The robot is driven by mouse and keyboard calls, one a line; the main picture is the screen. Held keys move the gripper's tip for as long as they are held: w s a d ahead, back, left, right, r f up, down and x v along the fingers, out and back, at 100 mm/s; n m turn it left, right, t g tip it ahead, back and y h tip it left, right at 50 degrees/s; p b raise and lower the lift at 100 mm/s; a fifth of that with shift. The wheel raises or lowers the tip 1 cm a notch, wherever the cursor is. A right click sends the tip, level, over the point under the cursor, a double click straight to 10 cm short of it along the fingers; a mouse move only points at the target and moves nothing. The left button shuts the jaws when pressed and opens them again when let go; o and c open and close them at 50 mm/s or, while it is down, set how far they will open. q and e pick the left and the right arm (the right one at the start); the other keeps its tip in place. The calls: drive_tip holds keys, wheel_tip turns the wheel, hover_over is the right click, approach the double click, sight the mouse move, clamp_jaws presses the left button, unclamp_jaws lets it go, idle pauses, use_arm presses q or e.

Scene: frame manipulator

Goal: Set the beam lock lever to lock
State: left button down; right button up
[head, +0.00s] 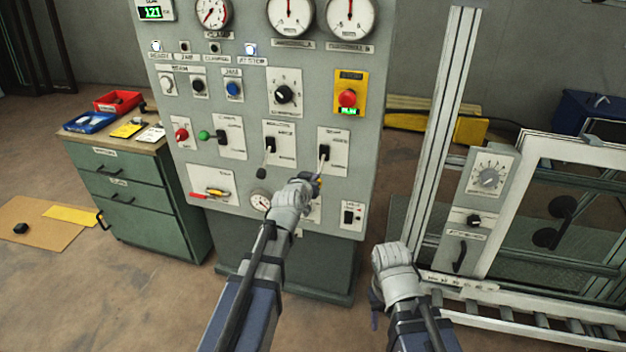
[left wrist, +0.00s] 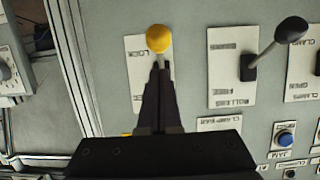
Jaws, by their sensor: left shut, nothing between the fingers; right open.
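The beam lock lever (left wrist: 158,39) has a yellow ball knob and sits on a white plate (left wrist: 136,75) on the grey panel. In the left wrist view, which shows the panel upside down, the knob is beside the word LOCK. In the head view the lever (head: 323,158) points downward from its black base. My left gripper (head: 317,182) is shut and empty at the lever. Its fingertips (left wrist: 160,66) appear just short of the knob and hide the lever's base; I cannot tell whether they touch. My right gripper (head: 375,318) is open, low and right of the panel.
A similar lever with a black knob (left wrist: 290,30) is beside it on the panel. A red emergency button (head: 347,97) is above. A green cabinet (head: 140,190) stands left of the panel, and a metal frame (head: 510,200) stands at right.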

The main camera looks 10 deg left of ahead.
use_arm(q)
drive_tip(key=shift+r+p, duration=0.5)
drive_tip(key=shift+r, duration=0.15)
use_arm(e)
drive_tip(key=shift+r, duration=0.65)
